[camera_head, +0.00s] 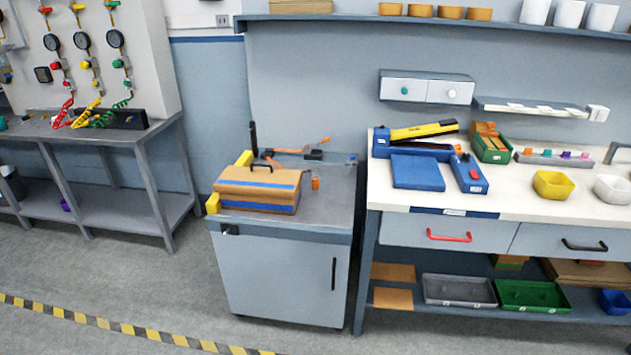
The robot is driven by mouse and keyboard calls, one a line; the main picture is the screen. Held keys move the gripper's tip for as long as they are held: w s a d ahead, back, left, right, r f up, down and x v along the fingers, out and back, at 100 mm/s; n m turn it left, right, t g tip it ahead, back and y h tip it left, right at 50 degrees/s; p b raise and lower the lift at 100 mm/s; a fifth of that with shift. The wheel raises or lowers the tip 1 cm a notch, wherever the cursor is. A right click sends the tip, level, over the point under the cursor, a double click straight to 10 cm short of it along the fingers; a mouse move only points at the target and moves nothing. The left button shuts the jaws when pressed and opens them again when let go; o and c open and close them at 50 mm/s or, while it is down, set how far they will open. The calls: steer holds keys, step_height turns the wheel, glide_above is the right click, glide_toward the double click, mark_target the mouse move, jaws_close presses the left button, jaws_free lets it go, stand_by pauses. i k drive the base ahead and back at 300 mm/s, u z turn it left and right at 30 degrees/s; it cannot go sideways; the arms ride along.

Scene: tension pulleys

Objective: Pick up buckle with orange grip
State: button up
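On top of the grey cabinet (338,200) in the middle, a small dark buckle-like piece (313,154) lies near the back, with an orange grip (324,141) sticking up to its right. An orange strip (285,151) runs left from it towards a brown box. A small orange piece (315,184) stands nearer the front, beside the box; I cannot tell what it is. My gripper is not in view.
The brown box (258,178) with blue bands and a dark handle fills the cabinet's left side, with yellow pieces beside it. A dark upright post (253,139) stands behind. The cabinet's front right top is clear. A white workbench (520,205) with tools adjoins on the right.

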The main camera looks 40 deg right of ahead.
mark_target(314, 179)
steer(key=u, duration=0.05)
steer(key=i, duration=1)
steer(key=z, duration=0.05)
